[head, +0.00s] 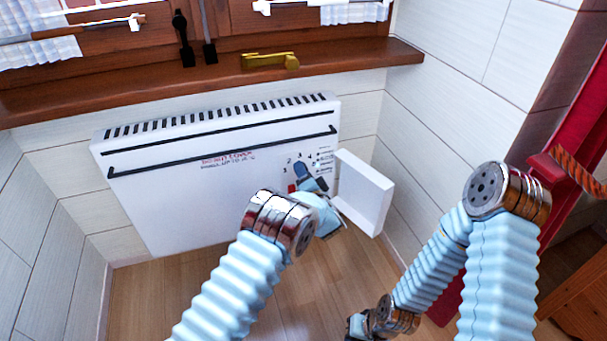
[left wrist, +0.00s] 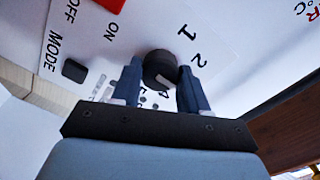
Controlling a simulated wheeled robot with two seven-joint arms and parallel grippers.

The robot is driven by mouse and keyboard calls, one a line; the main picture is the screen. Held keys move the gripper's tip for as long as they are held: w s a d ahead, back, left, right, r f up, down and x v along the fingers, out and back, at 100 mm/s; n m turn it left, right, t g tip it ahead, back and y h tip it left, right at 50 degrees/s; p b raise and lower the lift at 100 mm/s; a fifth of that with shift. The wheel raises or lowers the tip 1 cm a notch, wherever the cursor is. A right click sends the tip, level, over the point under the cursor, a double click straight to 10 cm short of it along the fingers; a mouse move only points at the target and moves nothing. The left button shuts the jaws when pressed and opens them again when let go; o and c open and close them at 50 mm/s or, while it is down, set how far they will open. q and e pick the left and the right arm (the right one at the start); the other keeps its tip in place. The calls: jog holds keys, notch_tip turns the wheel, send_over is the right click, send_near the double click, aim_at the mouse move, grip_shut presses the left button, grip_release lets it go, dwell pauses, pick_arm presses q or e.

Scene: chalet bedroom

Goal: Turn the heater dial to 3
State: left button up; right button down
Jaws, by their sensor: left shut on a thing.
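The white heater (head: 190,195) hangs on the wall under the window. Its black dial (left wrist: 160,68) shows in the left wrist view, with printed 1 and 2 at its upper right and other numbers partly hidden. Which number the dial points to is unclear. My left gripper (head: 305,178) is at the heater's right-hand control panel, its dark blue fingers on either side of the dial. It also shows in the left wrist view (left wrist: 160,85), shut on the dial. My right gripper (head: 358,326) is low at the bottom edge, away from the heater; its jaws are unclear.
A white cover flap (head: 368,195) stands open just right of the panel. In the left wrist view, a black MODE button (left wrist: 74,70) and a red switch (left wrist: 113,5) are near the dial. A wooden sill (head: 160,80) runs above the heater, bearing a brass-coloured object (head: 268,61).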

pick_arm(q)
jog(key=o, duration=1.1)
jog(key=shift+c, duration=0.2)
jog(key=v, duration=1.4)
jog(key=shift+p, duration=0.45)
jog(key=s+a+f+n+g+h+p, duration=0.4)
jog(key=a+f+g, duration=0.3)
jog(key=a+f, duration=0.45)
jog(key=s+a+n+g+h, duration=0.1)
jog(key=s+n+g+h, duration=0.1)
jog(key=s, duration=0.6)
jog(key=s+a+f+n+g+h+p, duration=0.1)
jog(key=s+g, duration=0.3)
jog(key=s, duration=0.4)
jog(key=s+a+n+g+h+p, duration=0.1)
jog(key=s+a+n+g+h, duration=0.1)
jog(key=s, duration=0.6)
jog(key=shift+s+a+f+n+g+h, duration=0.15)
jog(key=shift+a+f+n+g+h, duration=0.35)
jog(key=shift+n, duration=0.4)
